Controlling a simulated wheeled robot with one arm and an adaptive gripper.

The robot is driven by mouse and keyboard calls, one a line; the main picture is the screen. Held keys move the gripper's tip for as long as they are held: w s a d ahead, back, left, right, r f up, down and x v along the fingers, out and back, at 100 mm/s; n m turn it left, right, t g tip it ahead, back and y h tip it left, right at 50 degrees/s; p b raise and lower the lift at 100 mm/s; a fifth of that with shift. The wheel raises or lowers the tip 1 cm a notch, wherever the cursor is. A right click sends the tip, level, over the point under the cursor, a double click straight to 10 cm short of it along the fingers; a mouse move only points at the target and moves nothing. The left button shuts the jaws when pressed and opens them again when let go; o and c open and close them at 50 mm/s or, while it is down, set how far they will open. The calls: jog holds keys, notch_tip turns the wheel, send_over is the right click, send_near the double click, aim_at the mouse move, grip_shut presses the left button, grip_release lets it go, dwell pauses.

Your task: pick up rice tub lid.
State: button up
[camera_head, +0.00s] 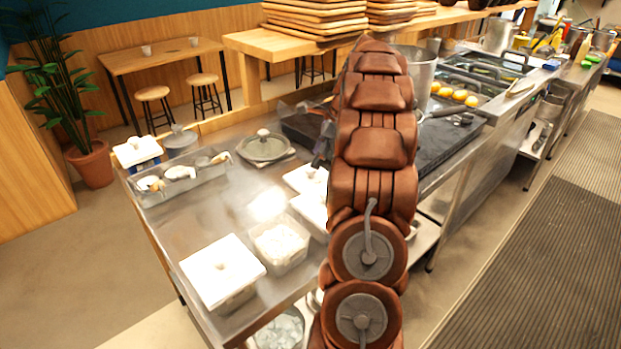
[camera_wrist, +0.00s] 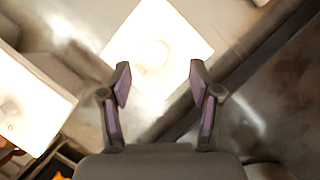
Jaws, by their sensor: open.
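In the wrist view a white square lid (camera_wrist: 180,32) with a pale round knob lies just beyond my gripper (camera_wrist: 161,80). The fingers are spread apart with nothing between them, and the lid is overexposed. A second white lid (camera_wrist: 38,85) shows at the left edge. In the head view a white lid with a knob (camera_head: 205,272) covers a tub at the front left of the steel counter. More white lids (camera_head: 302,178) lie partly behind my arm. I cannot tell which is the rice tub's.
An open tub of white food (camera_head: 281,246) stands beside the front lidded tub. A steel tray with small containers (camera_head: 185,184) and a round lidded pot (camera_head: 265,148) stand farther back on the steel counter (camera_head: 195,222). A dark griddle (camera_head: 450,140) lies to the right of my arm.

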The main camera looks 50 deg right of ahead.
aim_at(311, 169)
jog(key=shift+a+p+x, duration=0.1)
jog(key=shift+p+x, duration=0.15)
jog(key=shift+x, duration=1.05)
jog(key=shift+a+p+x, duration=0.15)
jog(key=shift+p+x, duration=0.05)
jog(key=shift+x, duration=1.05)
jog(key=shift+s, duration=0.2)
jog(key=shift+c, duration=0.3)
jog(key=c, duration=1.1)
jog(key=shift+r, duration=0.1)
